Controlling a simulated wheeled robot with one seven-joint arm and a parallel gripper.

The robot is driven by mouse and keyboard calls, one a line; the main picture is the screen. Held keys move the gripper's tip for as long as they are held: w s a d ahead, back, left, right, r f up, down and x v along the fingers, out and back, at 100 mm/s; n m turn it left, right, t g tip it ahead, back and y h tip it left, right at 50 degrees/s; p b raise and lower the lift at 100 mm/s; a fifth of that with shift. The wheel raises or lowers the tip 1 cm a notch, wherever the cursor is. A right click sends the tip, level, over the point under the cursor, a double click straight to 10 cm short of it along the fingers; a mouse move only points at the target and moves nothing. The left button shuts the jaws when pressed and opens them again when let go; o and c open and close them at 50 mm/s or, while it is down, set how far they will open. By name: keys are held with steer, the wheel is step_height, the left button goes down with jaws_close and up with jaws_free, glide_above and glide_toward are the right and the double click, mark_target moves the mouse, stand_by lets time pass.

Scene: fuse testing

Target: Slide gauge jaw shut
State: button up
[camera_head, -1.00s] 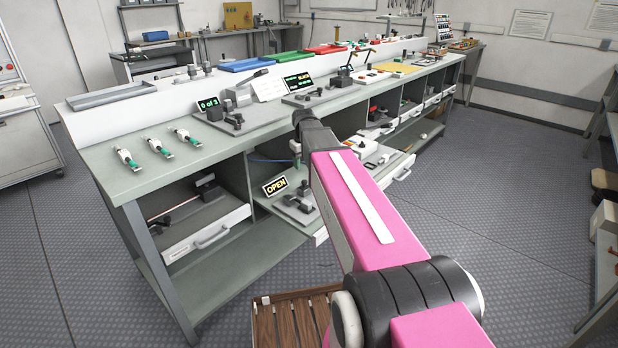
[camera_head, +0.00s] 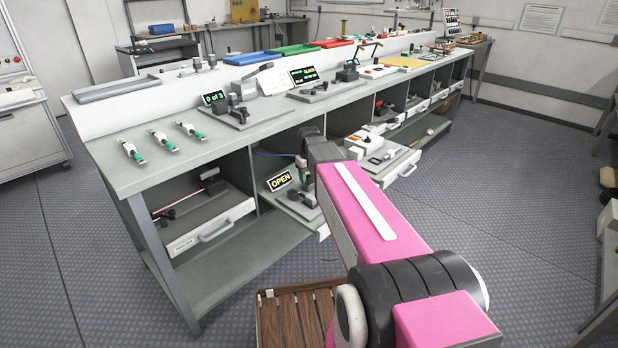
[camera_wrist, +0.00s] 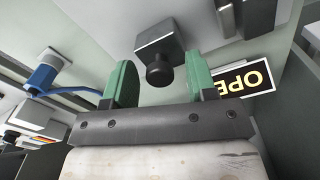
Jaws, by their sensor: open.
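In the wrist view my gripper (camera_wrist: 158,70) is open, with its two green fingers apart. A grey block with a round black knob (camera_wrist: 160,76) shows between and beyond the fingers; it looks like the sliding gauge jaw. I cannot tell whether either finger touches it. A darker block (camera_wrist: 246,14) stands to its right with a gap between them. The gauge's sign (camera_wrist: 245,80) reads OPEN, upside down here. In the head view the OPEN sign (camera_head: 279,181) stands on the pulled-out drawer below the bench top, and my arm hides much of the gauge.
A blue-handled tool with a cable (camera_wrist: 44,78) is left of my gripper. The bench top (camera_head: 145,183) is above the drawer and carries several fuses and a "0 of 3" display (camera_head: 214,97). Another open drawer (camera_head: 400,165) lies right of my arm. A slatted wooden crate (camera_head: 295,320) is below.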

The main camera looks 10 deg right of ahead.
steer(key=shift+f, duration=0.2)
jaws_close()
steer(key=shift+s+a, duration=0.6)
steer(key=shift+a, duration=0.25)
steer(key=shift+s+a, duration=0.6)
steer(key=shift+a, duration=0.2)
jaws_free()
steer(key=shift+a, duration=0.1)
step_height(320, 180, up, 11)
